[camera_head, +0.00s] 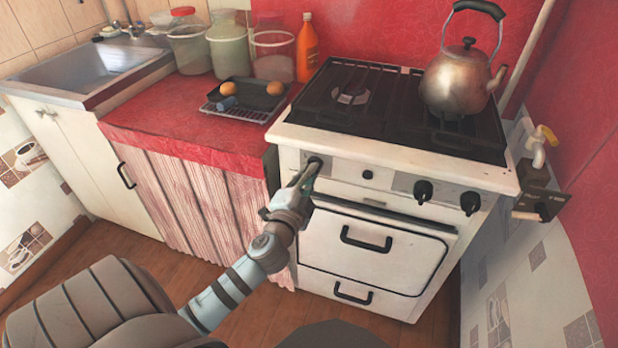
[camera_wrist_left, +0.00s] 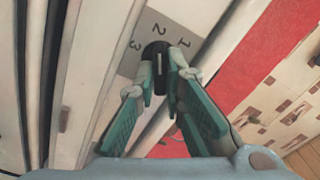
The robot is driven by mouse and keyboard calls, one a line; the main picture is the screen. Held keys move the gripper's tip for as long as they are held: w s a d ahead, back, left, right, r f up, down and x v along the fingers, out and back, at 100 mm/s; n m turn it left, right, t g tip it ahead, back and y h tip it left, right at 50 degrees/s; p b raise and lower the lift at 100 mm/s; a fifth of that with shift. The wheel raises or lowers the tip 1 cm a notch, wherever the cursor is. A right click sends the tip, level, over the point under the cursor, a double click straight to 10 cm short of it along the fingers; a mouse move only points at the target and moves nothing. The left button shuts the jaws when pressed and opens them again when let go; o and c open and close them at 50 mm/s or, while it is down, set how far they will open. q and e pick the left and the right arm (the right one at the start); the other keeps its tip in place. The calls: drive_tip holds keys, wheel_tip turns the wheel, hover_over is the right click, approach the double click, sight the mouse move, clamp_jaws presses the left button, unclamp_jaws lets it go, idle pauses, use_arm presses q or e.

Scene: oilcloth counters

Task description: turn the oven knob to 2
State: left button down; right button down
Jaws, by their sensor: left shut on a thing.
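The white oven (camera_head: 375,215) stands at the right, with a row of black knobs on its front panel. The leftmost oven knob (camera_head: 314,162) is at my left gripper (camera_head: 306,174). In the left wrist view, the gripper (camera_wrist_left: 160,72) is shut on this black knob (camera_wrist_left: 157,50), one finger on each side. A grey dial plate with 1, 2 and 3 (camera_wrist_left: 160,28) shows around it. A short white line on the knob lies roughly in line with the 2; I cannot tell its exact setting. My right gripper is not in view.
A kettle (camera_head: 460,78) stands on the hob. The oven door handle (camera_head: 366,240) juts out below.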

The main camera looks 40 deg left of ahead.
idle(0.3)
use_arm(q)
drive_tip(key=c, duration=1.7)
unclamp_jaws()
drive_tip(key=shift+s, duration=0.1)
drive_tip(key=v, duration=1.2)
